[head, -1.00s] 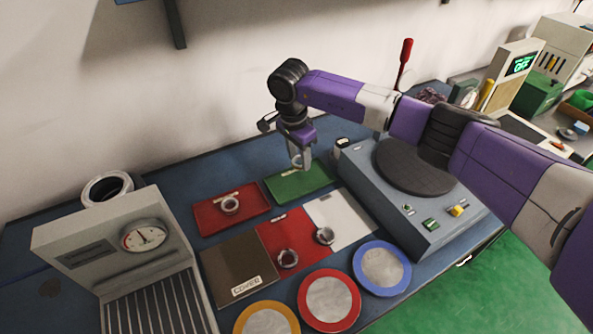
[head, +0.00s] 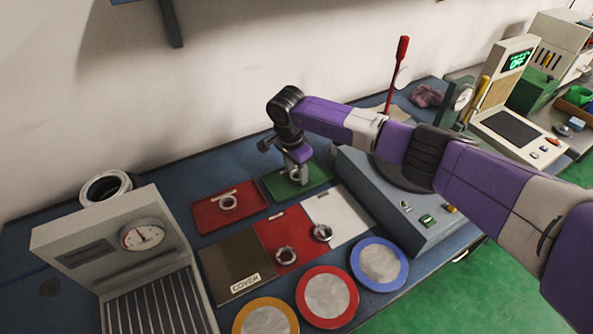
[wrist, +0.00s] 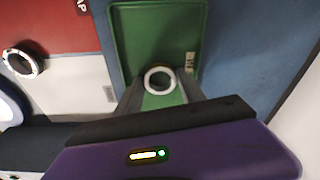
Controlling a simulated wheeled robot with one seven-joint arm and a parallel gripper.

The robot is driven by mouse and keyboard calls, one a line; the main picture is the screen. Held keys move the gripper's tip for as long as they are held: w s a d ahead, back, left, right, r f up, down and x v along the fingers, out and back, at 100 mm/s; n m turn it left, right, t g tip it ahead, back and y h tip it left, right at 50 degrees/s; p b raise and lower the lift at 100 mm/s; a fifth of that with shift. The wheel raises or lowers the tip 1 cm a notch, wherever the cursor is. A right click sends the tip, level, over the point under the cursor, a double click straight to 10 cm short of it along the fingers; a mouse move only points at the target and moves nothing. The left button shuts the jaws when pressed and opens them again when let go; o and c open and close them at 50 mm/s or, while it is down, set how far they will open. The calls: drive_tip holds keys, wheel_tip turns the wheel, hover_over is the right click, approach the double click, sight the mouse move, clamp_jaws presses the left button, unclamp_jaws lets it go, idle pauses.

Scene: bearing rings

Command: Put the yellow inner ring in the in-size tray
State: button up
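My gripper (head: 298,172) is low over the green tray (head: 318,177). The tray's label is too small to read. A pale ring (wrist: 160,80) is between my fingertips in the wrist view, with the fingers close against its sides. Its yellow colour is not clear. The ring also shows in the head view (head: 295,174), at or just above the tray floor; I cannot tell whether it touches.
Other rings lie on the red tray (head: 208,222), the red mat (head: 272,233) and the white mat (head: 348,213). A gauge box (head: 85,245) stands left and a grey-blue machine (head: 375,195) right. Round coloured plates line the front.

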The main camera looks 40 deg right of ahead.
sight(293, 177)
drive_tip(key=shift+o, duration=1.3)
drive_tip(key=shift+r, duration=0.1)
wheel_tip(293, 177, up, 12)
drive_tip(key=a+b, duration=0.1)
drive_tip(key=shift+a, duration=0.25)
